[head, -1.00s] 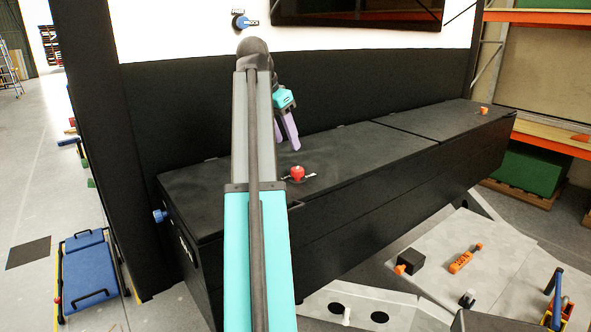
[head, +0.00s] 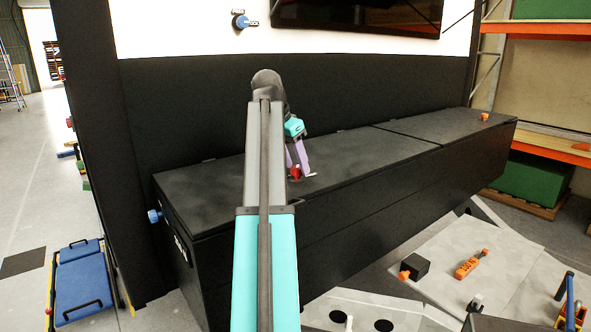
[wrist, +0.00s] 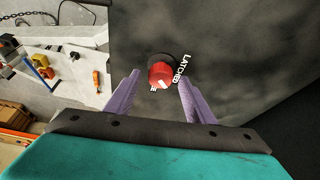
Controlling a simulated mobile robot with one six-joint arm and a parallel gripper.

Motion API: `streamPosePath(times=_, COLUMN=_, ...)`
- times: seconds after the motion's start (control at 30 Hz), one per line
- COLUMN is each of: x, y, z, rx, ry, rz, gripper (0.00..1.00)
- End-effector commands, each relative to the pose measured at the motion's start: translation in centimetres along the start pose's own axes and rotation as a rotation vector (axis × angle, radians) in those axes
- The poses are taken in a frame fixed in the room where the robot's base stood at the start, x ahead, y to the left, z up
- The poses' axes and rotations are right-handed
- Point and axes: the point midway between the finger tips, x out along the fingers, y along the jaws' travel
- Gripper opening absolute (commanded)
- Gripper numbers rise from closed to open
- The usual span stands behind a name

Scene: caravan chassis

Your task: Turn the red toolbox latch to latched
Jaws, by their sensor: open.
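The red toolbox latch (head: 295,173) is a red knob on top of the long black toolbox (head: 350,165). In the wrist view the red latch (wrist: 161,74) sits on a dark round base, with a white mark on the knob. The white word LATCHED (wrist: 183,68) is beside it on the right, and another label below it is mostly hidden. My gripper (head: 299,172) has come down at the latch. In the wrist view its two purple fingers (wrist: 158,84) are open, one on each side of the knob and apart from it in the picture.
A blue knob (head: 155,216) sticks out of the toolbox's left end. An orange piece (head: 485,117) stands on the far right of the lid. A grey panel at lower right carries a black block (head: 415,265) and an orange handle (head: 467,266). The lid around the latch is clear.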

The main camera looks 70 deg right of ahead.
Motion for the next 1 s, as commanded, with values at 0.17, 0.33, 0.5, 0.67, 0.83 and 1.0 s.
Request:
streamPosePath(times=0.17, x=0.66, y=0.01, z=0.01, rx=0.0, ry=0.0, rz=0.0, gripper=0.49)
streamPosePath(times=0.33, x=0.66, y=0.01, z=-0.02, rx=0.0, ry=0.0, rz=0.0, gripper=0.49)
streamPosePath(times=0.5, x=0.66, y=0.02, z=-0.02, rx=0.0, ry=0.0, rz=0.0, gripper=0.41)
streamPosePath(times=0.67, x=0.66, y=0.03, z=-0.01, rx=0.0, ry=0.0, rz=0.0, gripper=0.14)
streamPosePath(times=0.83, x=0.65, y=0.06, z=0.0, rx=-0.001, ry=-0.001, rz=0.0, gripper=0.08)
streamPosePath(times=1.0, x=0.64, y=0.14, z=0.02, rx=-0.019, ry=-0.001, rz=-0.007, gripper=0.08)
